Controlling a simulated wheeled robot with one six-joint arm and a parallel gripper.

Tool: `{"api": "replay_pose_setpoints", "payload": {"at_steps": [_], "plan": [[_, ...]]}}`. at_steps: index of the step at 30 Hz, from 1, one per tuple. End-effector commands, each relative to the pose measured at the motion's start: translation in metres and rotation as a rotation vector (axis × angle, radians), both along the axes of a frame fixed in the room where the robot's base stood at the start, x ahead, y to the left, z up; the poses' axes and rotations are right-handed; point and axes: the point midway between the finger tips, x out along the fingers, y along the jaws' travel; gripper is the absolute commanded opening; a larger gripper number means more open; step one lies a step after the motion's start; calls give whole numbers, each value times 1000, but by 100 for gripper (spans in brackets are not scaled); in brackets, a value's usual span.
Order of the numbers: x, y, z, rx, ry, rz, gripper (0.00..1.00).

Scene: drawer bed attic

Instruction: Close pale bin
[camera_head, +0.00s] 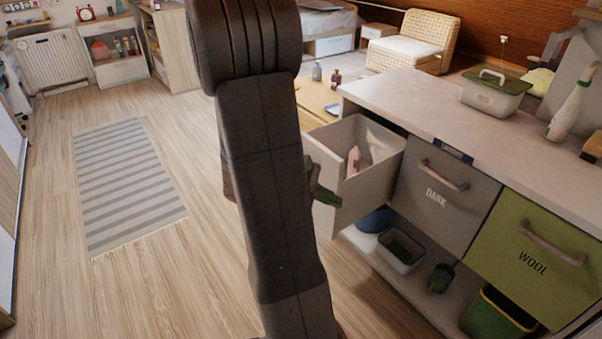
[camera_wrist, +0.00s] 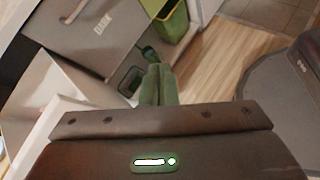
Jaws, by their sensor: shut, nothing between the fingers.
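The pale bin (camera_head: 368,185) is a light-coloured pull-out bin under the counter, left of the grey DARK bin (camera_head: 440,195). It stands pulled out from the unit, and a pink item (camera_head: 354,158) shows inside. My gripper (camera_head: 327,196) has green fingers and is at the outer front of the pale bin, partly hidden by my arm. I cannot tell whether it touches the bin. In the wrist view the fingers (camera_wrist: 158,84) are together and empty, with pale panels (camera_wrist: 45,88), probably the bin, to their left. The bin's front and handle are mostly hidden behind my arm.
The counter top (camera_head: 450,120) holds a green-lidded box (camera_head: 494,92) and a spray bottle (camera_head: 570,112). The green WOOL bin (camera_head: 535,255) is shut. A lower shelf holds a grey tub (camera_head: 401,250) and a dark green scoop (camera_head: 441,278). Floor with a striped rug (camera_head: 125,185) is open at left.

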Motion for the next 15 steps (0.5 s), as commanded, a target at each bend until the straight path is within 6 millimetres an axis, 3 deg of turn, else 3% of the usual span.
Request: {"api": "replay_pose_setpoints", "payload": {"at_steps": [3,9,15], "plan": [[40,30,-25,-142,58,156,0],[96,94,-63,-381,119,414,0],[129,159,-103,-575,139,626,0]]}}
